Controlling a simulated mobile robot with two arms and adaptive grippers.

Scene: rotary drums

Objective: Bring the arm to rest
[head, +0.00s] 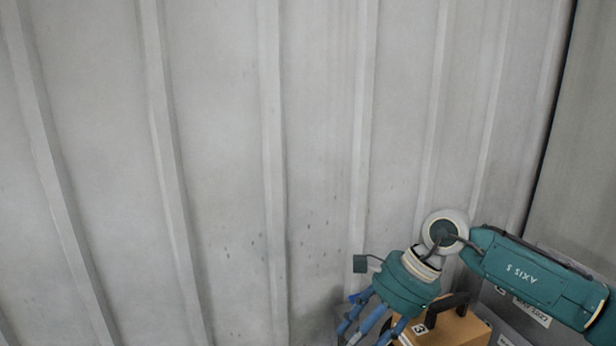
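My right arm comes in from the right, teal with an "AXIS 5" label. My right gripper (368,325) hangs from its wrist at the bottom, right of the middle. Its blue fingers point down and to the left and stand apart. I see nothing held between them, though the lower ends reach the bottom edge of the picture. My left arm and gripper are not in view.
A tan-orange case (458,331) with a dark handle and a label "3" stands close behind the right gripper, partly hidden by it. Grey labelled surfaces lie to its right. A pale ribbed wall (220,150) fills most of the view.

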